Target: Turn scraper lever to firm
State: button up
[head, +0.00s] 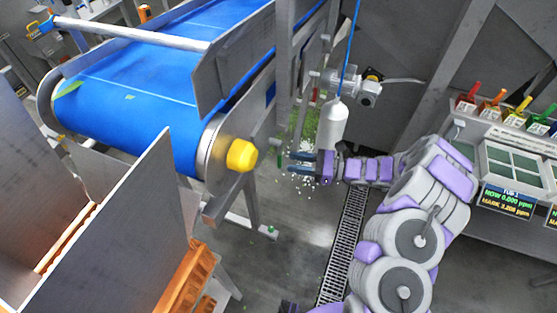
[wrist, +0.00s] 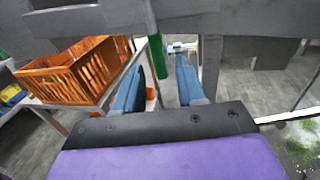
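A green-handled lever, which looks like the scraper lever (head: 279,158), hangs down at the right side of the blue conveyor's frame in the head view. Its green grip (wrist: 157,58) shows in the wrist view, pointing down on a thin grey rod. My gripper (head: 289,162) is open, with its blue fingers pointing left toward the lever. In the wrist view my gripper (wrist: 160,64) has one finger on each side of the grip in the picture, with clear gaps. The grip appears just beyond or between the fingertips, and I see no contact. Any firm marking is not readable.
The blue conveyor belt (head: 135,98) with a yellow roller cap (head: 241,155) lies left of my gripper. A white cylinder (head: 333,124) hangs on a blue hose close above it. An orange crate (wrist: 75,72) stands at left in the wrist view. A floor drain (head: 344,240) runs below.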

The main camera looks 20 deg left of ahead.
aim_at(280, 160)
jog(key=a, duration=0.4)
jog(key=shift+s+a+r+b, duration=0.1)
jog(key=shift+s+a+b, duration=0.05)
jog(key=shift+s+b, duration=0.2)
jog(key=shift+s+a, duration=0.1)
jog(key=shift+a, duration=0.05)
jog(key=shift+a, duration=0.85)
jog(key=shift+c, duration=0.3)
jog(key=shift+a+f, duration=0.15)
jog(key=shift+f, duration=0.05)
jog(key=shift+c, duration=0.8)
jog(key=shift+d+r, duration=0.15)
jog(key=shift+d, duration=0.35)
grip_shut()
